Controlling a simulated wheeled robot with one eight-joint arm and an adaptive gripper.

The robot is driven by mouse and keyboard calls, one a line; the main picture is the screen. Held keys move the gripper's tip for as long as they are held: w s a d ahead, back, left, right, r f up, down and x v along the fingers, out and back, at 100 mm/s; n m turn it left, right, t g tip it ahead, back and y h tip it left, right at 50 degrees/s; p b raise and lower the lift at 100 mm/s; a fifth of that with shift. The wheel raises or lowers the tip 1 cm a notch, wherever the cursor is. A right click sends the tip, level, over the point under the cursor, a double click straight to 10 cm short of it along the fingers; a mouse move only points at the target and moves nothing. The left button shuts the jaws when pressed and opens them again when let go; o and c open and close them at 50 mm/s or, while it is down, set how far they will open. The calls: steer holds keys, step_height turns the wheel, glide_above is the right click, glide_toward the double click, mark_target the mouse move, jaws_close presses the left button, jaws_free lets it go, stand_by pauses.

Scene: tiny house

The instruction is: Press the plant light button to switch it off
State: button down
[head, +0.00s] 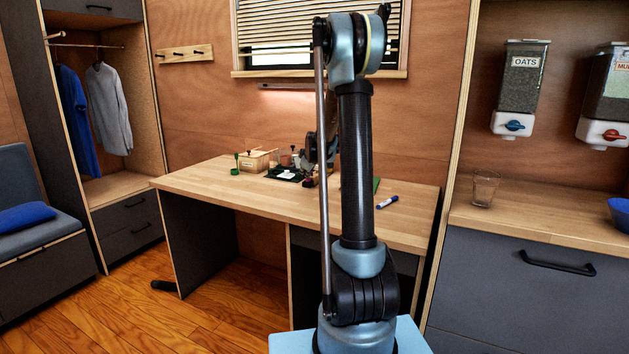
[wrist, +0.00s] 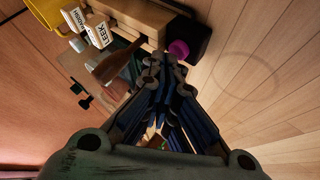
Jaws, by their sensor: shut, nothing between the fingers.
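A slim dark light bar (head: 290,86) is on the wall below the window, and the wall under it has a bright pinkish glow. In the wrist view a round magenta button (wrist: 179,49) sits on a small dark box (wrist: 193,40), close beyond my fingertips and slightly to their right. My gripper (wrist: 163,58) is shut and empty, its tips apart from the button as far as I can tell. In the head view my gripper (head: 308,178) is low over the desk (head: 210,184), partly hidden by my arm; I cannot make out the button there.
A wooden box (wrist: 140,17) with RADISH and LEEK labels stands left of the button, with a brown wooden piece (wrist: 112,66) beside it. A yellow object (wrist: 50,14) is farther left. Bare desktop lies right of the dark box.

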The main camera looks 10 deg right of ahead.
mark_target(306, 180)
steer(key=shift+r, duration=0.15)
steer(key=shift+r, duration=2.95)
steer(key=s+m+g, duration=0.4)
steer(key=s+m, duration=0.1)
steer(key=s, duration=2.5)
steer(key=s+f+m+g, duration=0.1)
steer(key=s+f, duration=0.3)
steer(key=s, duration=0.4)
steer(key=s+f+m+g, duration=0.1)
steer(key=s+f, duration=0.3)
steer(key=s, duration=0.5)
steer(key=s+f+m+g+h, duration=0.1)
steer(key=s+f+m, duration=0.2)
steer(key=s, duration=0.6)
step_height(306, 180, down, 2)
steer(key=shift+s+d+f, duration=0.1)
steer(key=shift+s+d, duration=0.05)
steer(key=shift+d, duration=0.2)
